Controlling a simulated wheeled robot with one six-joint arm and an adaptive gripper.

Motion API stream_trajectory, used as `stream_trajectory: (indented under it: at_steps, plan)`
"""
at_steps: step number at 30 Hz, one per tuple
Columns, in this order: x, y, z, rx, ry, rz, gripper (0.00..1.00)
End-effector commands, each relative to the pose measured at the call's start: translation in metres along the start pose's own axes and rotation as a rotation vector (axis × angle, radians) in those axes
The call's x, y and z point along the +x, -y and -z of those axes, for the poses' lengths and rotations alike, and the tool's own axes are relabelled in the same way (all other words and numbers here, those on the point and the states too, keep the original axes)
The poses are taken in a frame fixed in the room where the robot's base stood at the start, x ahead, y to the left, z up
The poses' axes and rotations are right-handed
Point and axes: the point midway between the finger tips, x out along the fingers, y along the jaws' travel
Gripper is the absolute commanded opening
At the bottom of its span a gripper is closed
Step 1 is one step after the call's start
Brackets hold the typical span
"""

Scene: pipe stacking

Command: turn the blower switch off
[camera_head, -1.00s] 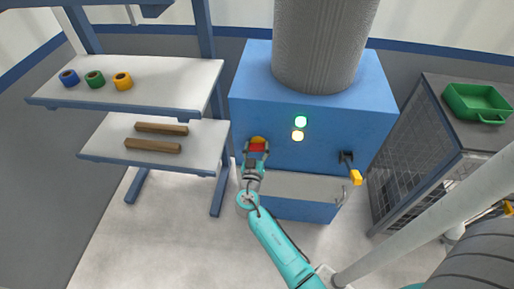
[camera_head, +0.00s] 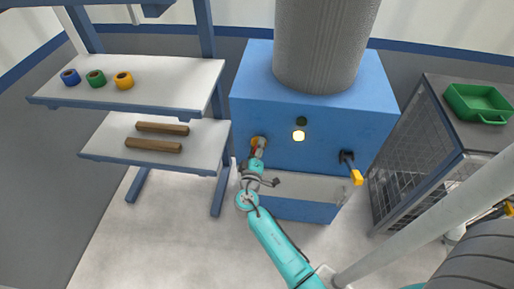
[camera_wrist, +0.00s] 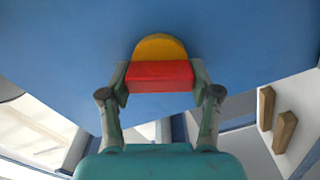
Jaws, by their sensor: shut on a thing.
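The blower switch, a round yellow base (camera_head: 258,141) with a red handle, sits on the front left of the blue blower box (camera_head: 320,100). In the wrist view the red handle (camera_wrist: 160,76) lies straight between my fingers, with the yellow base (camera_wrist: 160,48) behind it. My gripper (camera_wrist: 160,88) is shut on the red handle, one finger at each end. In the head view my gripper (camera_head: 257,152) reaches up from below and hides part of the switch.
A black and yellow lever (camera_head: 351,167) sticks out at the box's right. A shelf rack (camera_head: 170,90) at left holds coloured rings and two brown bars. A green tray (camera_head: 478,103) stands on the cabinet at right. The floor between is clear.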

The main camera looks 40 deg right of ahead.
Motion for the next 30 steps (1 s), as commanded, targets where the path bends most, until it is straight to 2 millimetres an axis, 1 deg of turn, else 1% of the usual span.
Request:
stream_trajectory:
  at_steps: [6, 15, 21, 30]
  plan:
    - [0.0010, 0.0003, 0.0009, -0.185, -0.001, -0.001, 0.28]
    - [0.0011, 0.0011, 0.0008, -0.369, -0.001, -0.001, 0.28]
    - [0.0011, 0.0013, 0.0008, -0.432, -0.001, -0.001, 0.28]
    - [0.0011, 0.0014, 0.0008, -0.459, -0.001, -0.001, 0.28]
